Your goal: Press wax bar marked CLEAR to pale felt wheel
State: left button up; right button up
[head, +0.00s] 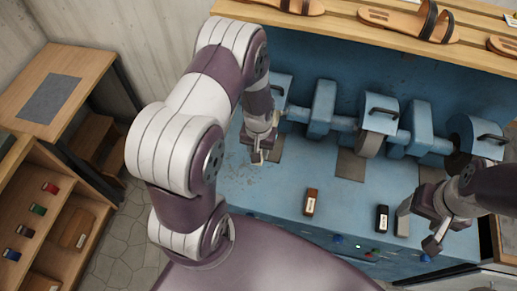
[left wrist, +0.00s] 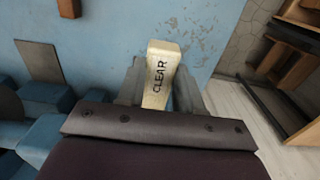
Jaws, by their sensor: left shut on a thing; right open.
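The cream wax bar marked CLEAR (left wrist: 161,75) stands between the fingers of my left gripper (left wrist: 160,88) in the left wrist view, its lettering facing the camera. In the head view my left gripper (head: 262,152) is shut on it above the left part of the blue bench, close to the left machine guard. A greyish-beige wheel (head: 370,143) sits under the middle guard, to the right of the left gripper and apart from it. A darker wheel (head: 456,163) is at the right. Any wheel at the left guard is hidden. My right gripper (head: 418,228) is open over the bench's right end.
A brown bar (head: 311,202) and a black bar (head: 382,219) stand on the blue bench (head: 275,190). Sandals (head: 408,20) lie on the wooden shelf (head: 335,22) above. Several coloured blocks lie in a wooden rack (head: 75,205) at left. The bench between bar and guards is clear.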

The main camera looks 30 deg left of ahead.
pick_arm(q)
jog(key=shift+w+a+r, duration=0.1)
jog(key=shift+w, duration=0.3)
jog(key=shift+w+r, duration=0.15)
dwell(0.8)
dwell(0.6)
jog(key=s+d+f+p, duration=0.1)
jog(key=s+f, duration=0.1)
jog(key=s, duration=0.5)
jog(key=shift+d, duration=0.35)
dwell(0.5)
